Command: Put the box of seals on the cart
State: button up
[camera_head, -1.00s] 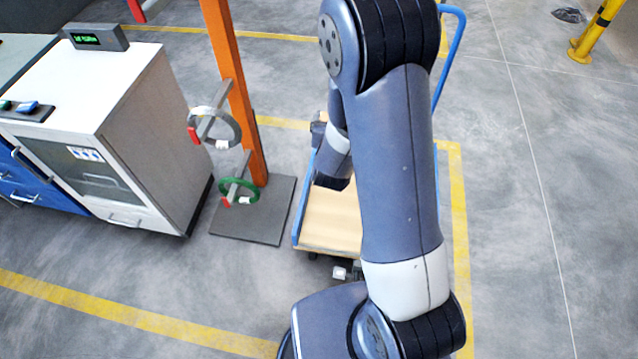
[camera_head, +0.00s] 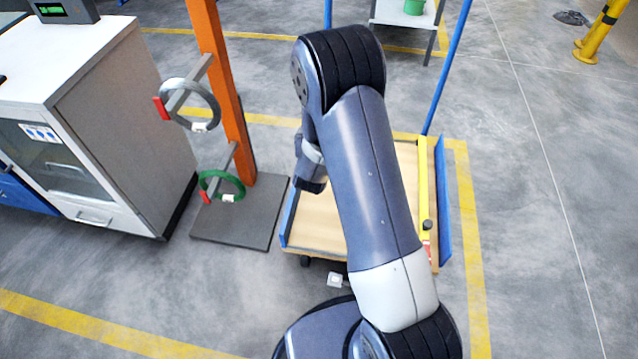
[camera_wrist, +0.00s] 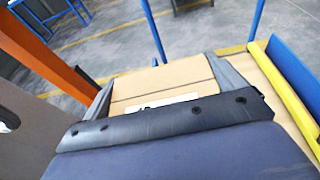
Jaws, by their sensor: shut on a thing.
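The box of seals (camera_wrist: 165,78) is a tan cardboard box with a white label, seen in the wrist view. My gripper (camera_wrist: 166,92) is shut on it, with one grey finger along each side. The box's lower part is hidden. The cart (camera_head: 325,232) has a wooden deck with blue side rims and a blue handle frame, and my arm covers part of it in the head view. The deck also shows right of the box in the wrist view (camera_wrist: 248,70). I cannot tell whether the box touches the deck. The head view hides the box behind my arm.
A long yellow bar (camera_head: 423,190) lies along the cart's right side. An orange post (camera_head: 222,85) with a grey ring (camera_head: 190,122) and a green ring (camera_head: 207,184) stands left of the cart. A white cabinet (camera_head: 120,130) is further left.

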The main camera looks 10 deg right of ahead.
jog(key=shift+m, duration=0.3)
jog(key=shift+w+d+f+b, duration=0.1)
jog(key=shift+w+f+b, duration=1)
jog(key=shift+f+b, duration=3.35)
jog(key=shift+w+d+f+b, duration=0.1)
jog(key=shift+w+f+b, duration=1.65)
jog(key=shift+f, duration=4.75)
jog(key=shift+w+d+f+b, duration=0.1)
jog(key=shift+w+f+b, duration=0.4)
jog(key=shift+f+b, duration=4.25)
jog(key=shift+f+p, duration=0.75)
jog(key=shift+f, duration=0.55)
jog(key=o, duration=1.3)
jog(key=shift+s+f, duration=0.1)
jog(key=v, duration=0.6)
jog(key=p+v, duration=0.1)
jog(key=v, duration=0.2)
jog(key=shift+a, duration=0.3)
jog(key=shift+s+a+r+b, duration=0.25)
jog(key=shift+s+r+b, duration=0.15)
jog(key=shift+s+b, duration=0.2)
